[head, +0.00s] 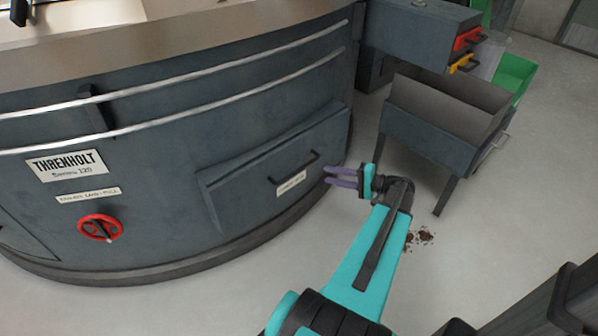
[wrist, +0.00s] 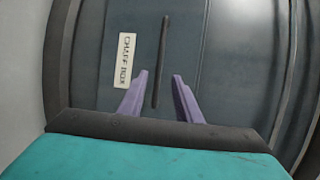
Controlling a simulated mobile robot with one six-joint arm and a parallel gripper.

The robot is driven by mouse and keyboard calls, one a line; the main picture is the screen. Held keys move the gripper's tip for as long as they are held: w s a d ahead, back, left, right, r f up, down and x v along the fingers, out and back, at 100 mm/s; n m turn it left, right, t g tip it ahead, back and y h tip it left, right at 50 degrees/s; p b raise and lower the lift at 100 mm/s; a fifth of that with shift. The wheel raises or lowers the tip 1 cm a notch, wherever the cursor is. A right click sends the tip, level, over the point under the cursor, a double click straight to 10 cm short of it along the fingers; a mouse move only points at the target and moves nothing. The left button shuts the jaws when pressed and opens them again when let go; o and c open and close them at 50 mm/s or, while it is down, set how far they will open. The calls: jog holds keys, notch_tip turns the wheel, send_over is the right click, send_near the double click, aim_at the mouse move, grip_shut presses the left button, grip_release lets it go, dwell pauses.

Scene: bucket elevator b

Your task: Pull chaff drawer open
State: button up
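The chaff drawer (head: 240,186) is a dark grey front low on the curved machine, and it looks shut. Its thin black bar handle (head: 294,174) sits above a white label (head: 291,184). In the wrist view the label (wrist: 125,58) reads "CHAFF BOX", and the handle (wrist: 162,62) runs upright in the picture. My gripper (head: 326,177) is open, with purple fingers pointing at the drawer from its right. In the wrist view the handle's lower end lies between the two fingertips (wrist: 161,75). The gripper appears apart from the handle and holds nothing.
The machine carries two metal rails (head: 210,93) and a red knob (head: 100,228). Brown debris (head: 420,238) lies on the floor. Floor before the drawer is clear.

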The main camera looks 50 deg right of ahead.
aim_at(299, 169)
jog(key=shift+w, duration=0.1)
jog(key=b+x, duration=0.2)
jog(key=x, duration=1.1)
jog(key=shift+w+a+f, duration=0.1)
jog(key=shift+w, duration=0.2)
grip_shut()
